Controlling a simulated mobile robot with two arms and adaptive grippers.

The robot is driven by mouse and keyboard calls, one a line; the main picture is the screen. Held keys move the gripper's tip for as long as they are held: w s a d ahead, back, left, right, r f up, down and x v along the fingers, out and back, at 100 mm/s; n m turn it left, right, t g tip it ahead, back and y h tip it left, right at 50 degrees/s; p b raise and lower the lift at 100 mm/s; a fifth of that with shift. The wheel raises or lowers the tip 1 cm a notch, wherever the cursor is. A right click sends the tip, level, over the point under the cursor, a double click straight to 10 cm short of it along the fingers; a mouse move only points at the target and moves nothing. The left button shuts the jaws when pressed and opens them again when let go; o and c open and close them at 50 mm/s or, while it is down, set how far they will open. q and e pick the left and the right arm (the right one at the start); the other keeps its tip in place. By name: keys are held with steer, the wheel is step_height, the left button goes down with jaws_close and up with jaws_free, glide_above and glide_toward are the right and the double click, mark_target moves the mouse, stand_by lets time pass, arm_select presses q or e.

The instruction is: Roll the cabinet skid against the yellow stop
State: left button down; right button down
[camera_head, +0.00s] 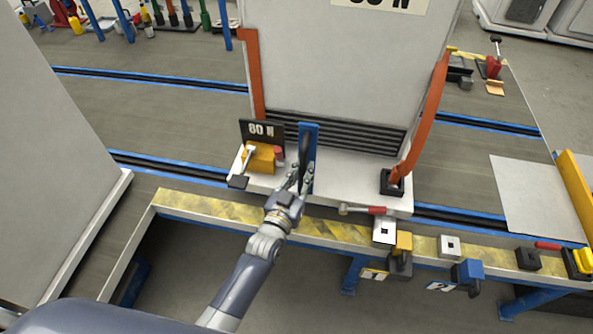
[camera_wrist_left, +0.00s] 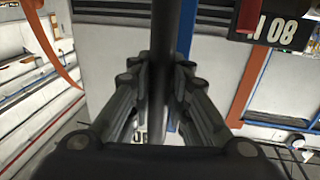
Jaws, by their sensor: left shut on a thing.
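The cabinet skid is a white base (camera_head: 340,190) carrying a tall pale cabinet (camera_head: 345,60) with orange corner straps, standing upright on the blue-edged tracks. My left gripper (camera_head: 298,180) is shut on a dark upright handle at the skid's front, beside a blue post (camera_head: 309,150). The dark bar (camera_wrist_left: 164,70) runs between the fingers in the left wrist view. A yellow upright piece (camera_head: 577,195) at the far right edge looks like the yellow stop. It is apart from the skid. My right gripper is not in view.
A yellow-and-black striped ledge (camera_head: 330,232) runs along the front with several small blocks and handles. A pale plate (camera_head: 535,198) lies between skid and yellow piece. A large grey cabinet (camera_head: 50,150) stands left. Track right of the skid looks clear.

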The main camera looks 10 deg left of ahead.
arm_select(q)
steer(key=shift+s+d+f, duration=0.15)
steer(key=shift+d+f, duration=0.05)
steer(key=shift+d, duration=0.55)
steer(key=c, duration=1.5)
jaws_free()
steer(key=shift+d+r, duration=0.1)
steer(key=shift+d, duration=0.2)
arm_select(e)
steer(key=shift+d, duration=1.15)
arm_select(q)
steer(key=shift+a, duration=0.1)
steer(key=v, duration=1.2)
steer(key=shift+a+r, duration=0.1)
steer(key=shift+a, duration=0.05)
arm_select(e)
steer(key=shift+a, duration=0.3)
